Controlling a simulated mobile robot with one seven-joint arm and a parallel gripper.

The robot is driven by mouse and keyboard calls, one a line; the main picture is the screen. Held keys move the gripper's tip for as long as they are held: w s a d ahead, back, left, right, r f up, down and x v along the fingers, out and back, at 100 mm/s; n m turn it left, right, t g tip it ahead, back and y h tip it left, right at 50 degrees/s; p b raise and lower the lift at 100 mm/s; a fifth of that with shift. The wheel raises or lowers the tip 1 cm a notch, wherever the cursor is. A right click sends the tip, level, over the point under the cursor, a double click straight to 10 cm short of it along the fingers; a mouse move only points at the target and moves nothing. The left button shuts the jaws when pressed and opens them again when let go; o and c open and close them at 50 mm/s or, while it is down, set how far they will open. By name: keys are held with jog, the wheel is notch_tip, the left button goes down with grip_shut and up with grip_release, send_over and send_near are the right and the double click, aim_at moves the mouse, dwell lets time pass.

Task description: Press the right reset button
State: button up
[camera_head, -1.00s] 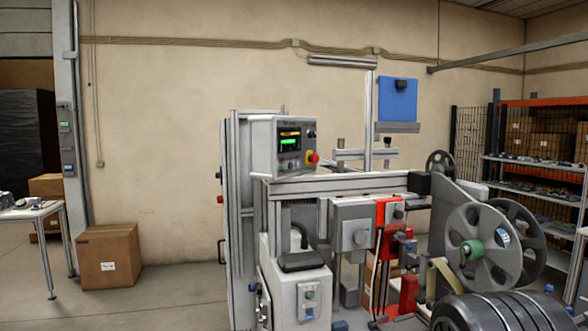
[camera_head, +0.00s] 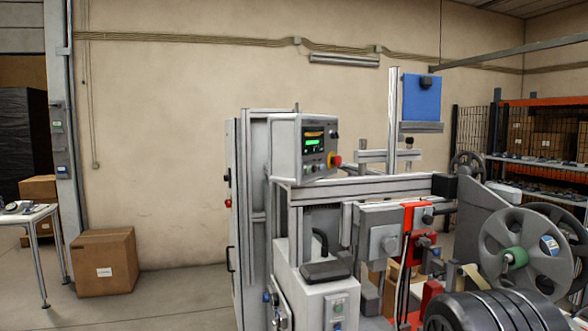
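No button marked as a reset button can be made out; labels are too small to read. The machine's upper control box (camera_head: 304,146) has a lit green display (camera_head: 313,143), a few small buttons below it, and a red knob (camera_head: 335,160) on a yellow base at its right. A lower grey cabinet (camera_head: 310,286) carries a small button panel (camera_head: 338,309) on its front right face. Another small panel with blue parts (camera_head: 277,299) sits on its left side.
Large grey reels (camera_head: 517,252) stand at the right of the machine. A cardboard box (camera_head: 104,262) and a white table (camera_head: 28,214) are at the left. Bare floor (camera_head: 172,303) lies between the box and the machine. Loaded shelves stand at the far right.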

grip_shut()
dwell(1.5)
